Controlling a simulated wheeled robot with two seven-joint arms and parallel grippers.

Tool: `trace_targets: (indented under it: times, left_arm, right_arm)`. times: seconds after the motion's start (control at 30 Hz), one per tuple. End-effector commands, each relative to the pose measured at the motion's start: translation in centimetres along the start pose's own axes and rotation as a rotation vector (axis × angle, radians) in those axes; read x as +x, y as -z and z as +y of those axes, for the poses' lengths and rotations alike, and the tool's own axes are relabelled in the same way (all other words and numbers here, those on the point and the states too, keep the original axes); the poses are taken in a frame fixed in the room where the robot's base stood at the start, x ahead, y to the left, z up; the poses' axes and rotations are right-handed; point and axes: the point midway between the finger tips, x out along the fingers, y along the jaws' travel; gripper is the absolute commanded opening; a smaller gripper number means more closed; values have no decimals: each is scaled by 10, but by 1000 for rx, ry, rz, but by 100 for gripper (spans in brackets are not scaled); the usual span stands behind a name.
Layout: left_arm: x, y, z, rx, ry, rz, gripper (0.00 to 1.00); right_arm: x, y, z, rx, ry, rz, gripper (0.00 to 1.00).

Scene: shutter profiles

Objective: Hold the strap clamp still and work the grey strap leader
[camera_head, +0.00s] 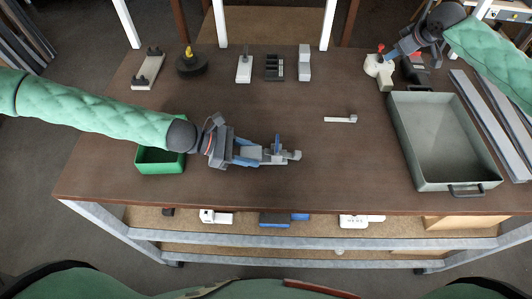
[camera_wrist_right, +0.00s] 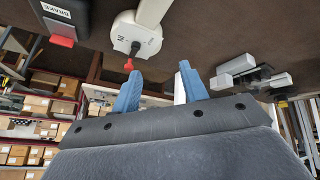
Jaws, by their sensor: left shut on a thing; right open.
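The strap clamp (camera_head: 281,159), a grey body with a blue upright lever, is at the middle front of the table in the head view. My left gripper (camera_head: 262,153) is shut on it and partly hides it. A pale grey end juts out at its right; I cannot tell whether this is the strap leader. My right gripper (camera_head: 391,55) is open and empty at the back right, far from the clamp. In the right wrist view its two blue fingers (camera_wrist_right: 160,86) stand apart, near a cream device (camera_wrist_right: 140,32) with a red tip.
A small pale piece (camera_head: 341,119) lies right of the clamp. A green box (camera_head: 160,168) is beside my left wrist. A large grey tray (camera_head: 437,183) and long metal profiles (camera_head: 478,120) fill the right side. Several fixtures line the back edge. The table's middle is mostly clear.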

Motion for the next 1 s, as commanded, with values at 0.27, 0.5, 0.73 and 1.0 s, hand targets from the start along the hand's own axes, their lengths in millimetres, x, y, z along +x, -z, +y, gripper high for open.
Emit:
trace_targets:
  times: [0.27, 0.5, 0.73, 1.0]
  left_arm:
    - [0, 1, 0, -1, 0, 1, 23]
    - [0, 1, 0, -1, 0, 1, 23]
    - [0, 1, 0, -1, 0, 1, 23]
    - [0, 1, 0, -1, 0, 1, 23]
  right_arm:
    - [-5, 9, -114, -180, 165, -29, 44]
    - [-24, 6, -208, -351, 307, -47, 44]
    - [-52, -8, -293, -531, 442, -57, 44]
    - [-87, -27, -362, -706, 559, -57, 44]
